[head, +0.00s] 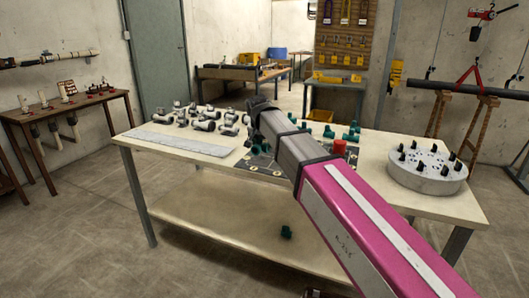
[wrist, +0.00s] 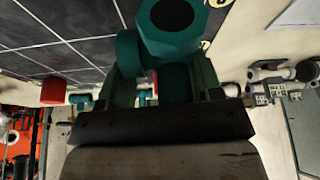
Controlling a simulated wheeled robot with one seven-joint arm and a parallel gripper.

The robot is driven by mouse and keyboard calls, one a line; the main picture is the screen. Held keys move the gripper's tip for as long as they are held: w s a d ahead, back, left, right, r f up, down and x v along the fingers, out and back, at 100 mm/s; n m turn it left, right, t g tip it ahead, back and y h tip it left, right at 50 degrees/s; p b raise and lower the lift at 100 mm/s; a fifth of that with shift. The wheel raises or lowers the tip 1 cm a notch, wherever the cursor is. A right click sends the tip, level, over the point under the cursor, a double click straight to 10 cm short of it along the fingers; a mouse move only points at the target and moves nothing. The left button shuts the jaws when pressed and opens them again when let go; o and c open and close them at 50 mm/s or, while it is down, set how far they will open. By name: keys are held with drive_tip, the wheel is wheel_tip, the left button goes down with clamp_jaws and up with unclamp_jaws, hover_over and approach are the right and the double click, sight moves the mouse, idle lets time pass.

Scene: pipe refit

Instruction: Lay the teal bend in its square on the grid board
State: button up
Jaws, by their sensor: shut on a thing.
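In the wrist view the teal bend (wrist: 172,28) is between the fingers of my gripper (wrist: 165,85), its hexagonal end facing the camera. My gripper is shut on it. The dark grid board (wrist: 60,50) with pale lines fills the upper left of the wrist view, beyond the bend. I cannot tell the gap between bend and board. In the head view a corner of the grid board (head: 262,168) shows on the table beside my arm, which hides much of it.
Grey and white fittings (head: 205,117) stand at the table's left, behind a pale strip (head: 180,140). Several teal fittings (head: 329,132) and a red cylinder (head: 340,148) are right of my arm. A round pegged block (head: 428,173) sits at the right. One teal piece (head: 287,232) lies on the lower shelf.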

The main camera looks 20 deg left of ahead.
sight(265, 159)
drive_tip(key=shift+w+d+f, duration=0.15)
drive_tip(key=shift+w+f, duration=0.15)
drive_tip(key=shift+f, duration=1.9)
drive_tip(key=o, duration=0.9)
drive_tip(key=shift+f, duration=0.1)
drive_tip(key=shift+o, duration=0.2)
drive_tip(key=v, duration=1.2)
